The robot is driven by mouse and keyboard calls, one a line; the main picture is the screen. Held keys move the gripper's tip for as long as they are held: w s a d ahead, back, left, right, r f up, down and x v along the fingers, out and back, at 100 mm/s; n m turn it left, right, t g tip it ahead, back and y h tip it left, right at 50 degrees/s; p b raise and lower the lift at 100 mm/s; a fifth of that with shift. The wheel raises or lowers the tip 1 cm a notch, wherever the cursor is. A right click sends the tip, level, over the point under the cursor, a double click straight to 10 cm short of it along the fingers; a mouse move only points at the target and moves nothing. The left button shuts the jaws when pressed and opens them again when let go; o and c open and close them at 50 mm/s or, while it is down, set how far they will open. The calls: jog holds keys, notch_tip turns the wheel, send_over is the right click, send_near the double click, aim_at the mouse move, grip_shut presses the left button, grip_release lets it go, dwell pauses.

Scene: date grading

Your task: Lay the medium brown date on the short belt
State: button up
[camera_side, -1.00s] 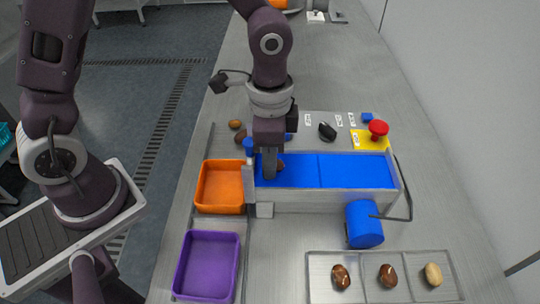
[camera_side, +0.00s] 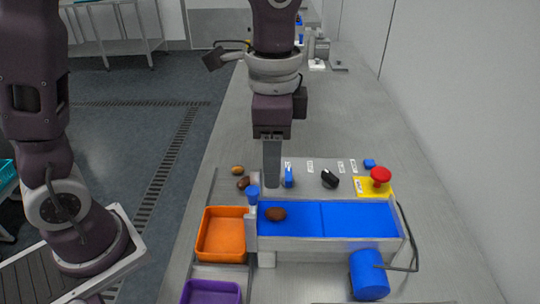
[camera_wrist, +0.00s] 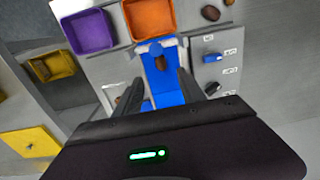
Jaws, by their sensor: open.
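A medium brown date (camera_side: 276,214) lies on the left end of the short blue belt (camera_side: 355,219) in the side view. In the wrist view the date (camera_wrist: 161,63) lies on the belt (camera_wrist: 163,88) near its end by the orange tray. My gripper (camera_side: 271,184) is above and behind the belt in the side view, apart from the date. In the wrist view my gripper (camera_wrist: 163,80) has its fingers spread with nothing between them.
An orange tray (camera_side: 203,256) and a purple tray (camera_side: 190,291) stand left of the belt. Two more dates (camera_side: 243,183) lie behind. A red button (camera_side: 380,175), a black knob (camera_side: 330,179) and a blue motor cylinder (camera_side: 368,275) flank the belt.

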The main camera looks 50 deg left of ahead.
jog(key=s+a+r+n+t, duration=0.4)
jog(key=s+a+n, duration=0.5)
jog(key=s, duration=0.5)
jog(key=shift+a+t, duration=0.8)
jog(key=shift+a, duration=0.25)
